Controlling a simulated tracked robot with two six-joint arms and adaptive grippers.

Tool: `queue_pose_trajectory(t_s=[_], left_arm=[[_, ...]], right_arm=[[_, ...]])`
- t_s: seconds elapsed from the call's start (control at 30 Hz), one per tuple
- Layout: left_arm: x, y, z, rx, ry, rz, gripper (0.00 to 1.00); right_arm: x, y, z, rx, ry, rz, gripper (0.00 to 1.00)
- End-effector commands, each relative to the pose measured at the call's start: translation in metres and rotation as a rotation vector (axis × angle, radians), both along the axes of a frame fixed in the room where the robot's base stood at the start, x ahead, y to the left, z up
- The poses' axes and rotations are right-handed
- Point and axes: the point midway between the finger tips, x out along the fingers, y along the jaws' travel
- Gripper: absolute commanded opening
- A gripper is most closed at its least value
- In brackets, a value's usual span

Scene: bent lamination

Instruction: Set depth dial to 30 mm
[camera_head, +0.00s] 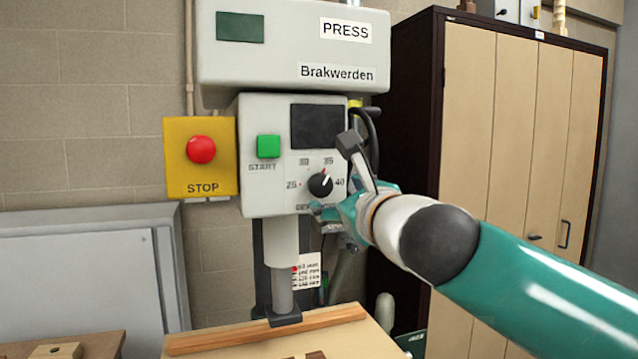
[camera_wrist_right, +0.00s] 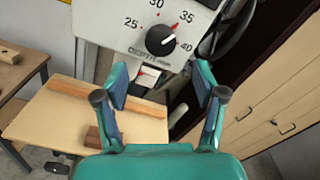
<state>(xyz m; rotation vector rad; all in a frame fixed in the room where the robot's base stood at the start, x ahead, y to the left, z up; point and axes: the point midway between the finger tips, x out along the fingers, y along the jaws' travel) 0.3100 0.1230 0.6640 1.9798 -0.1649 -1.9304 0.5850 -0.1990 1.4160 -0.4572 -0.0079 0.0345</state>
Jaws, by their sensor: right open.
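The depth dial (camera_head: 320,185) is a round black knob on the light grey press panel, marked 25, 30, 35 and 40. Its white pointer line aims up and right, between 35 and 40. The dial also shows at the top of the right wrist view (camera_wrist_right: 160,40), unobstructed. My right gripper (camera_head: 332,212) is just below and in front of the dial in the head view. My left gripper is not in view.
A green START button (camera_head: 268,146) and a dark screen (camera_head: 317,127) sit on the panel. A red STOP button (camera_head: 201,150) is at left. A wooden strip (camera_head: 260,332) lies under the press ram. A tall cabinet (camera_head: 490,130) stands at right.

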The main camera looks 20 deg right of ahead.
Motion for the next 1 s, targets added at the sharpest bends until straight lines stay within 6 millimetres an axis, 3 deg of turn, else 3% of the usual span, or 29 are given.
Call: queue_pose_trajectory(t_s=[0.2, 0.4, 0.87, 1.0], left_arm=[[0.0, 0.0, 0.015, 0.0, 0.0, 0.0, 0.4], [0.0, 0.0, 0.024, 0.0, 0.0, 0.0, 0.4], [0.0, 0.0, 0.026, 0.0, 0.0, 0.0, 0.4], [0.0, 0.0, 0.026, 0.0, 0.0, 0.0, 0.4]], right_arm=[[0.048, 0.001, 0.002, 0.0, 0.003, -0.003, 0.7], [0.075, 0.001, 0.001, -0.001, 0.002, -0.003, 0.7], [0.086, 0.001, -0.001, -0.001, 0.0, -0.002, 0.7], [0.086, 0.001, 0.0, -0.001, 0.0, -0.002, 0.47]])
